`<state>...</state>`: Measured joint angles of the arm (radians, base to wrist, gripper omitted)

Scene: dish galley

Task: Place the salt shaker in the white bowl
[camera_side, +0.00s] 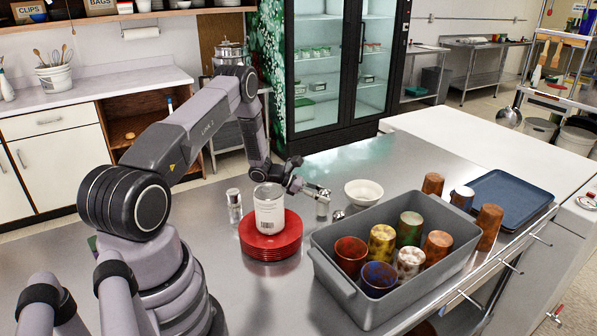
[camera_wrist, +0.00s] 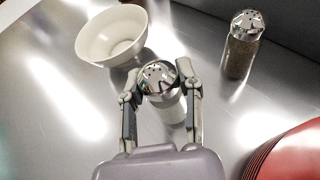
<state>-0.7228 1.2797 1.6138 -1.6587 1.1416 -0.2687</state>
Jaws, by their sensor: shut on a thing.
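My gripper (camera_wrist: 160,92) is shut on the salt shaker (camera_wrist: 168,104), which has a domed, perforated silver cap and a pale body. In the side view my gripper (camera_side: 318,190) holds the shaker (camera_side: 322,210) upright, between the red plates and the bowl. I cannot tell whether its base touches the counter. The white bowl (camera_side: 363,192) stands empty on the counter, just right of my gripper in the side view. In the wrist view the bowl (camera_wrist: 112,38) is at the upper left, beyond and apart from the held shaker.
A brown-filled shaker (camera_wrist: 242,46) stands near the grey bin (camera_side: 368,303); its silver cap (camera_side: 338,215) shows behind the bin's wall. The bin holds several colored cups. A white can (camera_side: 269,210) stands on red plates (camera_side: 270,246). Another shaker (camera_side: 234,205) stands left of them.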

